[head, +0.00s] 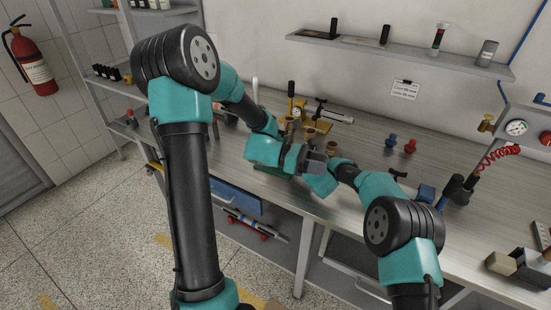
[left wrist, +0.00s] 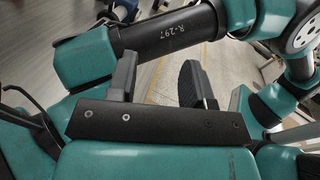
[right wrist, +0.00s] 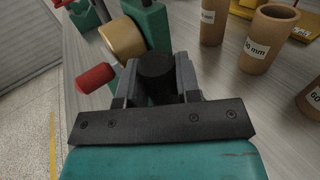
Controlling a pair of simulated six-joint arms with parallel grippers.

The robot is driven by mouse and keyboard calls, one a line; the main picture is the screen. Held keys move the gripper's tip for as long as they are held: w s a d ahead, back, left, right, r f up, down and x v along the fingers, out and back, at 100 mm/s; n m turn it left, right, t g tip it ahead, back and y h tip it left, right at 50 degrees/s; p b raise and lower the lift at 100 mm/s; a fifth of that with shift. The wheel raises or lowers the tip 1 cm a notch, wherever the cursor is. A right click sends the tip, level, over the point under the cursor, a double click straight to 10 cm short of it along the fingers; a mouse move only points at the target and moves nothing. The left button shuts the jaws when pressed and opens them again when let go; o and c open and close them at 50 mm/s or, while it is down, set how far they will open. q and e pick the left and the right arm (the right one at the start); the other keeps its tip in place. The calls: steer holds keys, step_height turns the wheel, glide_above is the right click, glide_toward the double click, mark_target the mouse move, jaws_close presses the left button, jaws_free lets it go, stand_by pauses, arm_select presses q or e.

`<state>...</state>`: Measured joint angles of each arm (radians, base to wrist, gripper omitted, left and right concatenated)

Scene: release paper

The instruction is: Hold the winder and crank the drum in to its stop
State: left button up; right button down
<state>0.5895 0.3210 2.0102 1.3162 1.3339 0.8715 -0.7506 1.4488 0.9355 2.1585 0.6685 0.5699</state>
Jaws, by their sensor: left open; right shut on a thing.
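The winder shows in the right wrist view as a green body (right wrist: 153,24) with a brass drum (right wrist: 121,38), a red crank handle (right wrist: 95,78) and a black round grip (right wrist: 156,70). My right gripper (right wrist: 157,80) is shut on the black grip. The red handle is left of the right gripper's fingers and apart from them. In the head view the winder is mostly hidden behind my arms. My left gripper (head: 318,160) is above the bench's front edge there. In the left wrist view its fingers (left wrist: 158,85) are apart with nothing between them, and the winder cannot be made out.
Brown tubes with mm labels (right wrist: 268,40) stand on the bench right of the winder. A yellow fixture (head: 310,127) is behind my grippers. Blue (head: 391,140) and red (head: 410,146) pieces stand further right.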

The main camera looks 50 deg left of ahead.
arm_select(q)
steer(key=s+a+f+n+t+y, duration=0.3)
steer(key=a+f+n+y, duration=0.3)
steer(key=a+n+y, duration=0.2)
steer(key=s+a+f+n+t+y, duration=0.4)
steer(key=a+n+y, duration=0.4)
steer(key=n+y, duration=0.5)
steer(key=shift+s+f+n+t, duration=0.3)
steer(key=shift+s+f+n, duration=0.1)
steer(key=shift+s+f, duration=0.6)
steer(key=shift+r, duration=0.2)
steer(key=x, duration=1.2)
steer(key=shift+s, duration=0.1)
steer(key=shift+c, duration=0.4)
jaws_close()
